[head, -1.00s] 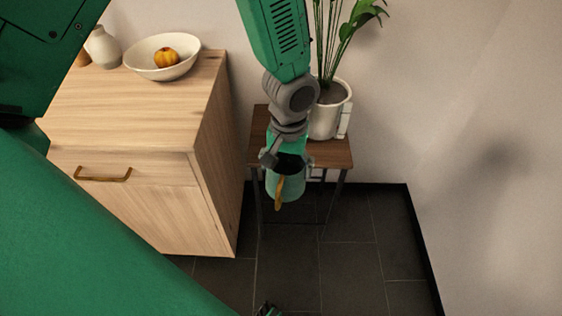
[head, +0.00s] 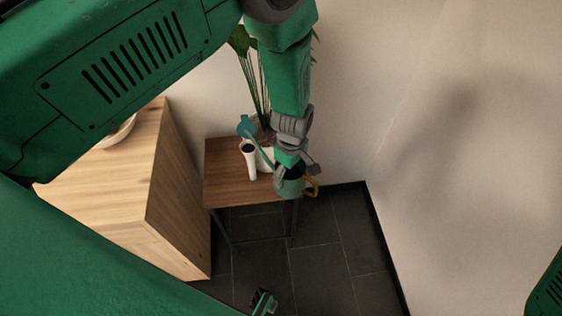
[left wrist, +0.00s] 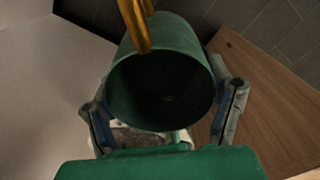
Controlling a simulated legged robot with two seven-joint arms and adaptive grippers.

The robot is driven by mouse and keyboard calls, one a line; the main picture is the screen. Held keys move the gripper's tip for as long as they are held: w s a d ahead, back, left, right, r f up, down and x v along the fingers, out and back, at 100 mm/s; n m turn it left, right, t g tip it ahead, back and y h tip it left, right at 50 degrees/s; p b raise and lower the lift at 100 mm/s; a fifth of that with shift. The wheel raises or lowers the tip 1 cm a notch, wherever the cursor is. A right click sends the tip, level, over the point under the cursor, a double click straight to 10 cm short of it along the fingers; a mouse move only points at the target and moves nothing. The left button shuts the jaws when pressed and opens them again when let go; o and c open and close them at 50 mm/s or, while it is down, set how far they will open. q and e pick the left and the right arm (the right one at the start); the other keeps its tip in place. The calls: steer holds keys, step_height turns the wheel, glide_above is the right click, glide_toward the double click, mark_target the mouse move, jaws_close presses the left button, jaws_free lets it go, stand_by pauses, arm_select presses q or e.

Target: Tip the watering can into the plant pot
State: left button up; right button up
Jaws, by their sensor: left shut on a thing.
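My left gripper (head: 294,168) is shut on the can's body near the rim. In the left wrist view the can's dark open mouth (left wrist: 162,90) sits between both fingers. The white plant pot (head: 267,157) stands on the small table, partly hidden behind the spout and gripper. The rose appears beside the plant's stems; its height over the pot is unclear. Pot soil (left wrist: 140,137) shows under the can. My right gripper is not seen.
A white cylinder (head: 250,163) stands on the brown table (head: 225,187), close to the pot. A wooden cabinet (head: 180,205) is at left, with a bowl (head: 118,132) mostly hidden by my arm. Walls close in behind and at right. Dark floor is open in front.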

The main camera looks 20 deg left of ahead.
arm_select(q)
steer(key=shift+w+d+r+n, duration=0.25)
steer(key=shift+w+n, duration=0.05)
steer(key=shift+w, duration=0.15)
steer(key=shift+a+f+b, duration=0.2)
steer(key=shift+f+b, duration=0.2)
steer(key=shift+f, duration=0.35)
steer(key=shift+d+f+b, duration=0.15)
steer(key=shift+f+b, duration=0.85)
steer(key=shift+f, duration=0.35)
steer(key=shift+r+h+p, duration=0.5)
steer(key=shift+r+p, duration=0.3)
steer(key=shift+s+d+r, duration=0.1)
steer(key=shift+r, duration=0.05)
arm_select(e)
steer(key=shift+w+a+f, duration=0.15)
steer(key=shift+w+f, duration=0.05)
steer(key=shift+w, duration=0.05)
arm_select(q)
steer(key=shift+d+r+h+p, duration=0.2)
steer(key=shift+r+h+p, duration=0.3)
steer(key=shift+r+h, duration=0.15)
steer(key=shift+r, duration=0.15)
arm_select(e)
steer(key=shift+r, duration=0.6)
